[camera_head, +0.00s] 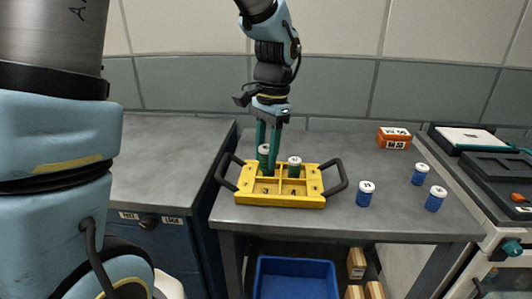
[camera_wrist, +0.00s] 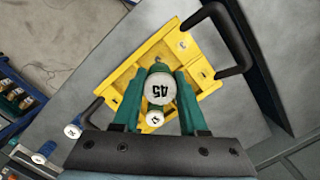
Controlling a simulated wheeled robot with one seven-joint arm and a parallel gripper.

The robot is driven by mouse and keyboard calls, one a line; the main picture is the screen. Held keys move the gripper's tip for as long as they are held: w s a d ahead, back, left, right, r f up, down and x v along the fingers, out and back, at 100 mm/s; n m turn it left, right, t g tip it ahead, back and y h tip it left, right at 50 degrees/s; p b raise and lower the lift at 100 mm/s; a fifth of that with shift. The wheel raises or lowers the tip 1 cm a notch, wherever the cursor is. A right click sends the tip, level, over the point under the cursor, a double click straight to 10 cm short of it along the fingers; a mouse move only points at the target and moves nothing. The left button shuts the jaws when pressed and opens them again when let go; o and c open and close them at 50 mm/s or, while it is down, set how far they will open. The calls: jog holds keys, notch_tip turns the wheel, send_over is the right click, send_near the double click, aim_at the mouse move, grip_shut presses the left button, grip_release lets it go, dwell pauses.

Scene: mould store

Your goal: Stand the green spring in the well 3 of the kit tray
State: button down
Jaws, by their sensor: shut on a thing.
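The yellow kit tray (camera_head: 308,201) with two black handles lies on the grey bench; it also shows in the wrist view (camera_wrist: 138,82). My gripper (camera_head: 266,157) points down over the tray's back left part. The spring looks upright. I cannot tell whether its lower end touches a well floor. A second green spring (camera_head: 294,171) with a white cap stands in the tray to the right.
Blue white-capped springs (camera_head: 365,195), (camera_head: 419,175), (camera_head: 435,201) stand on the bench right of the tray. An orange box (camera_head: 394,137) lies at the back. A black case (camera_head: 470,140) stands far right. A blue bin (camera_head: 295,267) is below.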

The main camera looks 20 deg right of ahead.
aim_at(266, 170)
jog(key=shift+f+b, duration=1.45)
jog(key=shift+f, duration=0.85)
jog(key=shift+f, duration=0.65)
dwell(0.3)
jog(key=shift+c, duration=1.8)
grip_release()
jog(key=c, duration=0.4)
jog(key=shift+o, duration=0.2)
jog(key=shift+r+p, duration=0.3)
jog(key=shift+p, duration=0.05)
jog(key=shift+r+p, duration=0.35)
jog(key=shift+p, duration=0.05)
